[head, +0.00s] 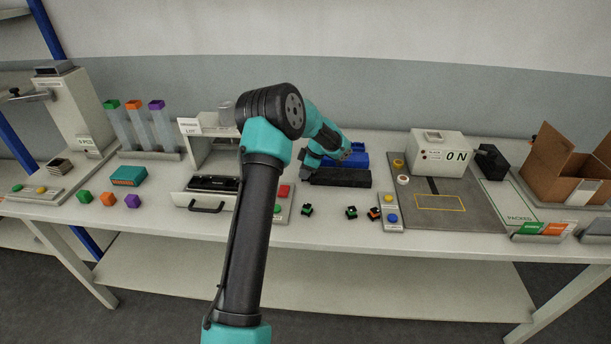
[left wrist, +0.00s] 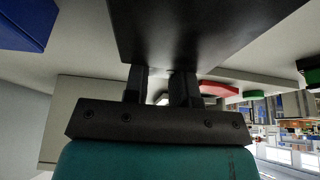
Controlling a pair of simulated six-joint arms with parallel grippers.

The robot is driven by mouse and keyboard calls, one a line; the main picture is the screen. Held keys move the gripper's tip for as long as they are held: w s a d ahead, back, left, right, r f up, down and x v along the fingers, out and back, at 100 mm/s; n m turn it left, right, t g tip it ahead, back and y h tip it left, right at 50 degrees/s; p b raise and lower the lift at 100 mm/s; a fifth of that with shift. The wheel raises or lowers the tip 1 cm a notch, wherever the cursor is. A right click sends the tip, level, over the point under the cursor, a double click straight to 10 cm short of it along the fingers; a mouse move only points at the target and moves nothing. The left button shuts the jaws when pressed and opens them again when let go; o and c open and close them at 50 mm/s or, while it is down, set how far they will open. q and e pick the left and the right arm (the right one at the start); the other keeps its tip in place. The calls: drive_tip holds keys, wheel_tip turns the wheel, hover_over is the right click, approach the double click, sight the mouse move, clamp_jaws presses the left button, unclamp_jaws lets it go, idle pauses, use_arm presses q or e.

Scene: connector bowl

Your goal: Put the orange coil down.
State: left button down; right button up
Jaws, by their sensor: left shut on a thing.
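No object is clearly recognisable as an orange coil. A small black-and-orange piece (head: 375,213) lies on the table beside a button panel; I cannot tell whether it is the coil. My left gripper (head: 312,163) is at the left end of a long black bin (head: 342,178), mid-table. In the left wrist view my left gripper (left wrist: 160,82) is shut, its fingers reaching the lower edge of the black bin (left wrist: 205,30). It seems to hold the bin's wall, but the contact is hidden. My right gripper is not in view.
A blue bin (head: 355,158) stands behind the black one. Small black-and-green pieces (head: 351,212) lie in front. An open drawer (head: 208,194) is to the left and a grey mat (head: 430,218) to the right. Coloured cubes (head: 107,198) lie further left.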

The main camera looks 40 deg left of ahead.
use_arm(q)
wheel_tip(320, 180, up, 10)
idle(0.6)
idle(0.5)
drive_tip(key=d+f+m+t, duration=0.1)
drive_tip(key=d+m+t, duration=0.1)
drive_tip(key=d+m, duration=0.5)
drive_tip(key=w+d+f+m+t+h, duration=0.1)
drive_tip(key=d+m, duration=0.6)
drive_tip(key=d, duration=1.2)
drive_tip(key=d+f+m+t+h, duration=0.1)
drive_tip(key=d+m+t, duration=0.3)
drive_tip(key=d+m, duration=0.4)
drive_tip(key=shift+w+d+f, duration=0.1)
drive_tip(key=shift+d+f, duration=0.1)
drive_tip(key=shift+d, duration=0.7)
drive_tip(key=shift+d+f, duration=0.25)
drive_tip(key=shift+d, duration=0.7)
drive_tip(key=shift+w+d+f, duration=0.1)
drive_tip(key=shift+d+f, duration=0.1)
drive_tip(key=shift+d, duration=0.7)
drive_tip(key=shift+s+d, duration=0.25)
drive_tip(key=shift+d, duration=0.1)
drive_tip(key=shift+a+m, duration=0.1)
drive_tip(key=shift+m, duration=0.3)
